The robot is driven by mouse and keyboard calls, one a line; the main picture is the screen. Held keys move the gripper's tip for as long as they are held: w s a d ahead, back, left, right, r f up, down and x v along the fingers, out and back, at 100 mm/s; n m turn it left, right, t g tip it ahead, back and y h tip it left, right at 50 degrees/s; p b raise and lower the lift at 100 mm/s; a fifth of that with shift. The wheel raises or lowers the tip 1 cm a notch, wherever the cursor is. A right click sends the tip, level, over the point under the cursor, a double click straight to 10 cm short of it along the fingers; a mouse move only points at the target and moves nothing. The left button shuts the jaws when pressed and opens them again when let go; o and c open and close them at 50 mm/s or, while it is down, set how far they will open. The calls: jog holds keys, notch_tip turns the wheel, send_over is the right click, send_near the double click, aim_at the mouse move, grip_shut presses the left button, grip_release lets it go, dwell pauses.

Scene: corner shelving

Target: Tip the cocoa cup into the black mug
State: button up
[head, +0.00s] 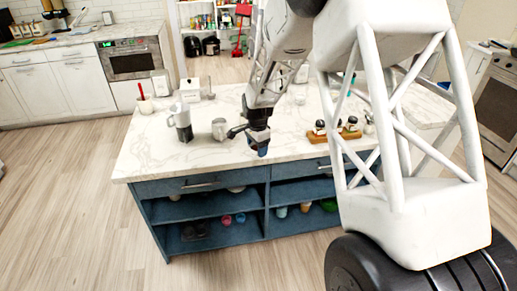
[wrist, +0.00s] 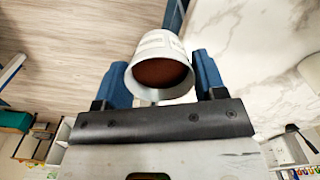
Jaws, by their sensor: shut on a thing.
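My gripper (wrist: 163,72) is shut on the white cocoa cup (wrist: 158,45), with one blue finger on each side of it. Brown cocoa (wrist: 160,73) shows inside the cup's mouth, which faces the wrist camera. In the head view my gripper (head: 262,150) is above the front edge of the island; the cup cannot be made out there. A dark, mug-sized thing (head: 185,134) stands on the countertop to the left of my gripper, just in front of a pale vessel (head: 178,113). It looks like the black mug, but details are too small to be sure.
A grey mug (head: 219,128) stands on the marble countertop (head: 150,155) between the dark thing and my gripper. A white pot with a red utensil (head: 145,103) is at the back left. A wooden tray (head: 350,134) with small jars is to the right. Shelves below hold cups and bowls.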

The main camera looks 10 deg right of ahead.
jog(key=shift+w+a+r, duration=2.6)
jog(key=shift+w+a, duration=1.6)
jog(key=shift+w, duration=0.25)
jog(key=shift+w+a+r, duration=2.6)
jog(key=shift+w+a, duration=1.65)
jog(key=shift+w, duration=0.2)
jog(key=shift+w+a+r, duration=2.6)
jog(key=shift+w+a, duration=1.6)
jog(key=shift+w, duration=0.25)
jog(key=shift+f, duration=0.3)
